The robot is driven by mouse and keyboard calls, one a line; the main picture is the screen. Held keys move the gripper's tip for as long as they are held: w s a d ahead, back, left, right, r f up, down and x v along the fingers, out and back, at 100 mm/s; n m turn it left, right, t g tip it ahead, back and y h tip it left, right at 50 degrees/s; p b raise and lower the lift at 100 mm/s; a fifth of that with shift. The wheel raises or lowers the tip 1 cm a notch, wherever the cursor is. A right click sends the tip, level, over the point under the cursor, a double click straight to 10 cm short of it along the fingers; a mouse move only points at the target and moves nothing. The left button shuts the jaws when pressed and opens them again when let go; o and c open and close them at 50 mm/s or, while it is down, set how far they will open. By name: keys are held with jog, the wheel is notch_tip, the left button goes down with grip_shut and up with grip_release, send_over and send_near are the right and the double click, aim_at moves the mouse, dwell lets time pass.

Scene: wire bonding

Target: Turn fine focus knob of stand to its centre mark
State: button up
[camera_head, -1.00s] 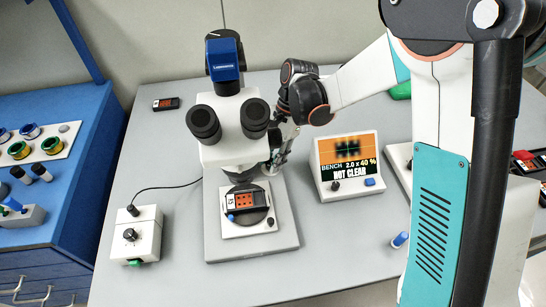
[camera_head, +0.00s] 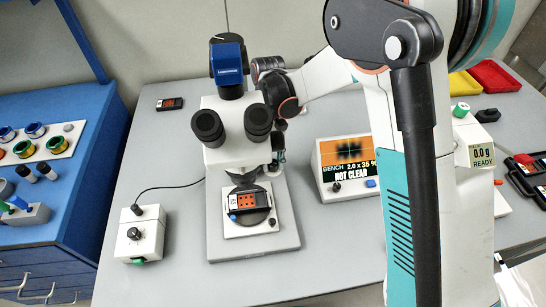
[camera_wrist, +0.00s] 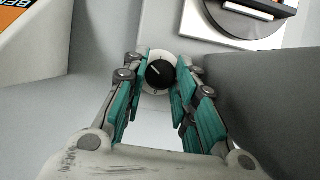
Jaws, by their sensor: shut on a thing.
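The microscope stand (camera_head: 295,225) stands on the bench with its white head (camera_head: 228,150) above the stage. The fine focus knob (camera_wrist: 159,74) is a black disc with a white pointer line, on a round white dial, in the wrist view. The pointer tilts to the upper left; a small mark shows at the dial's lower edge. My gripper (camera_wrist: 162,68) has its teal fingers closed on both sides of the knob. In the head view my gripper is mostly hidden behind the microscope's right side. The monitor (camera_head: 345,160) reads "BENCH 2.0 x 35 %" and "NOT CLEAR", with a blurred dark pattern.
A black chip carrier (camera_head: 247,201) lies on the stage. A control box (camera_head: 139,236) with a cable stands at the left. A scale (camera_head: 480,150) reads "0.0 g READY" at the right. My arm passes in front of the monitor's right side.

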jog(key=shift+n, duration=0.6)
jog(key=o, duration=1.1)
jog(key=shift+c, duration=0.2)
jog(key=v, duration=1.2)
jog(key=shift+a, duration=0.3)
